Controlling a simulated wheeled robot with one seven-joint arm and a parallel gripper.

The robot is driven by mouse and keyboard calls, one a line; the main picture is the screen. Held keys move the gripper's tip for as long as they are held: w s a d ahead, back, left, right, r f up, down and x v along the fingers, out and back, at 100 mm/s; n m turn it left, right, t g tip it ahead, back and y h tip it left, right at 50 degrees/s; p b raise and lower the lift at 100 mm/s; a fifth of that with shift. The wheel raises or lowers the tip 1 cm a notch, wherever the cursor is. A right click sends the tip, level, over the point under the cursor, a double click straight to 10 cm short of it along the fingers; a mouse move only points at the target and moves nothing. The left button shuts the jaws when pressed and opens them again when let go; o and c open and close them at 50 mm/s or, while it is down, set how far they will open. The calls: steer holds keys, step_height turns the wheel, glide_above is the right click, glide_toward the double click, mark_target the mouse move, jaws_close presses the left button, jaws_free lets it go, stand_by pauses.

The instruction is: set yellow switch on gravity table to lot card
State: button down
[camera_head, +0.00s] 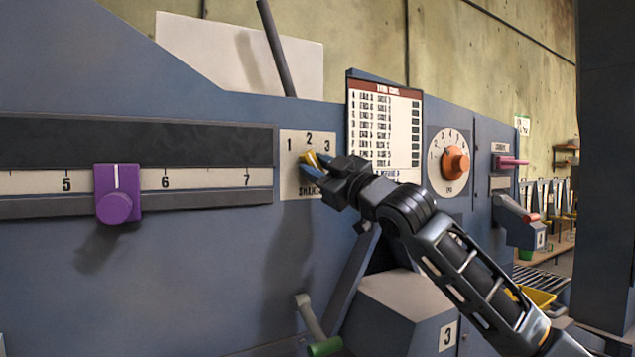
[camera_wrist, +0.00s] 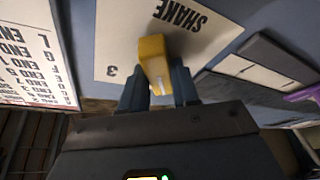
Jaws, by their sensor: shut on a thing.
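The yellow switch (camera_head: 309,158) sits on a pale plate (camera_head: 290,143) marked 1, 2 and 3 on the grey-blue machine. Its visible end lies just below and between 1 and 2; the fingers hide the rest, so its exact setting is unclear. My gripper (camera_head: 316,167) is shut on the switch. In the wrist view, the yellow switch (camera_wrist: 153,62) stands between the two dark fingertips (camera_wrist: 158,88), with a white mark on its face. The plate there reads SHAKE and 3. A card (camera_head: 384,125) with a dark red header and rows of small print hangs right of the switch.
A purple slider knob (camera_head: 117,193) sits between 5 and 6 on a scale at left. An orange dial (camera_head: 455,161), a pink lever (camera_head: 510,161) and a red-tipped handle (camera_head: 531,217) are farther right. A green-ended lever (camera_head: 325,346) sticks out below my gripper.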

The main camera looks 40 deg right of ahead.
steer(key=shift+f+n+g+y+b, duration=0.1)
steer(key=shift+n+g+y+b, duration=0.2)
steer(key=shift+n+y+b, duration=0.75)
steer(key=shift+n+h+p, duration=0.25)
steer(key=shift+n+p, duration=0.05)
steer(key=shift+n, duration=0.25)
steer(key=c, duration=0.9)
jaws_free()
steer(key=shift+s, duration=0.1)
steer(key=shift+b+v, duration=1.05)
steer(key=shift+v, duration=2.75)
